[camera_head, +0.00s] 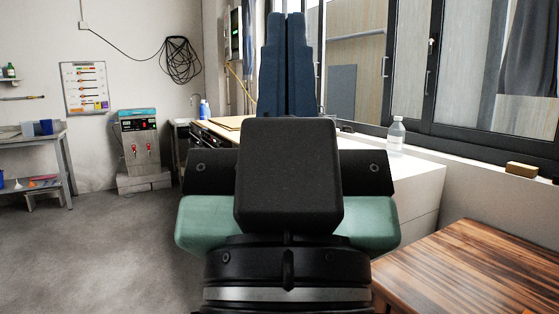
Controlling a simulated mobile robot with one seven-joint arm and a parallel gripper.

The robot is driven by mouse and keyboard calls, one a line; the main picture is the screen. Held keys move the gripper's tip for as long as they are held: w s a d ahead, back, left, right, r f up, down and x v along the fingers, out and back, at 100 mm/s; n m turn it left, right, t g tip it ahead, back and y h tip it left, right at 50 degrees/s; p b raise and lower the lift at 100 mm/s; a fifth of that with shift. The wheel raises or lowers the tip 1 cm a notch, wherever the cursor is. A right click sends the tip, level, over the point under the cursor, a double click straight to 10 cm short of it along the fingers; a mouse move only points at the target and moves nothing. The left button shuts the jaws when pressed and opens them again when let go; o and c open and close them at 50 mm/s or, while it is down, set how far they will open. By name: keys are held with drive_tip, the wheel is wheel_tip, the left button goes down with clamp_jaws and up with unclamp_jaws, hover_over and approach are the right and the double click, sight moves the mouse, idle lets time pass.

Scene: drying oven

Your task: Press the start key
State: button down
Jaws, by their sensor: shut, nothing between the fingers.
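My gripper (287,18) is in the middle of the view, seen from behind. Its two dark blue-grey fingers are pressed together and point up and away, with nothing held. The black and green body of the gripper fills the lower middle and covers what lies beyond it. I cannot make out a start key or clearly identify the drying oven. A grey unit (139,147) with a dark front panel (138,125) and two red fittings stands at the back wall, left of my gripper and well away from it.
A white counter (418,172) runs under the windows at the right, with a clear bottle (396,133) on it. A striped wooden table (480,270) is at the lower right. A grey bench (30,140) stands at the left. The floor (90,250) at the left is clear.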

wheel_tip(320, 180, up, 27)
drive_tip(key=p, duration=2.4)
drive_tip(key=shift+f, duration=0.1)
